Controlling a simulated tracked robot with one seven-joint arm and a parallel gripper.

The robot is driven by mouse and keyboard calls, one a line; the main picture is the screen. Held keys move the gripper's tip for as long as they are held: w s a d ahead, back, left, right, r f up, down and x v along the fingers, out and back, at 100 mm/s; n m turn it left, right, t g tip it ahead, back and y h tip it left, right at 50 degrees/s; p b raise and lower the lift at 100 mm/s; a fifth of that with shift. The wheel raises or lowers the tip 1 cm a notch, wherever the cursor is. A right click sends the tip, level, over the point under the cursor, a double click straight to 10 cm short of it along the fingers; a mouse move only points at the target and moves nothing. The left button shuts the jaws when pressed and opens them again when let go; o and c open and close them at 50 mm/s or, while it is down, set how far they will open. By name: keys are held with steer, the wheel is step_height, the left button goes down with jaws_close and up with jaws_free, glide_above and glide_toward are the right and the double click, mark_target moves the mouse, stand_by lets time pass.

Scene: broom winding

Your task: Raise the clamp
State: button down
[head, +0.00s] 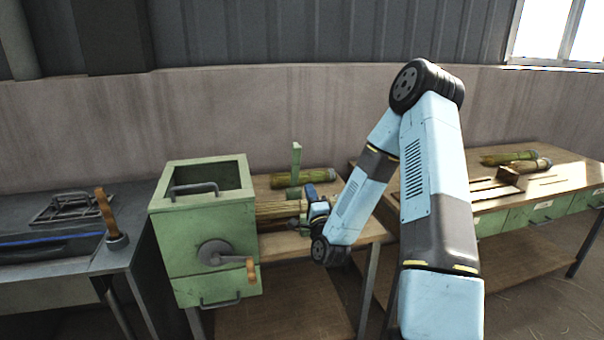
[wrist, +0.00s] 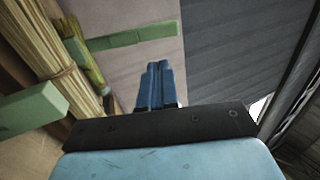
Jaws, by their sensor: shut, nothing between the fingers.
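A green upright post (head: 296,163), which looks like part of the clamp, stands behind the straw bundle (head: 277,210) on the bench. In the wrist view the same kind of green bar (wrist: 130,37) runs across the top, and a green block (wrist: 34,112) sits at the lower left by the straw (wrist: 60,62). I cannot tell how these green parts join. My gripper (head: 309,190) is at the right end of the bundle. In the wrist view its blue fingers (wrist: 160,68) are together and empty, apart from both green parts. My wrist hides the bundle's end.
A green machine box (head: 205,225) with an orange-handled crank (head: 251,270) stands left of the bundle. A dark table (head: 60,260) is at far left. More bundles (head: 510,157) lie on the right bench (head: 570,170). The wall is behind.

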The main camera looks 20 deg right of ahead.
mark_target(298, 156)
steer(key=x, duration=1.3)
steer(key=shift+w, duration=0.35)
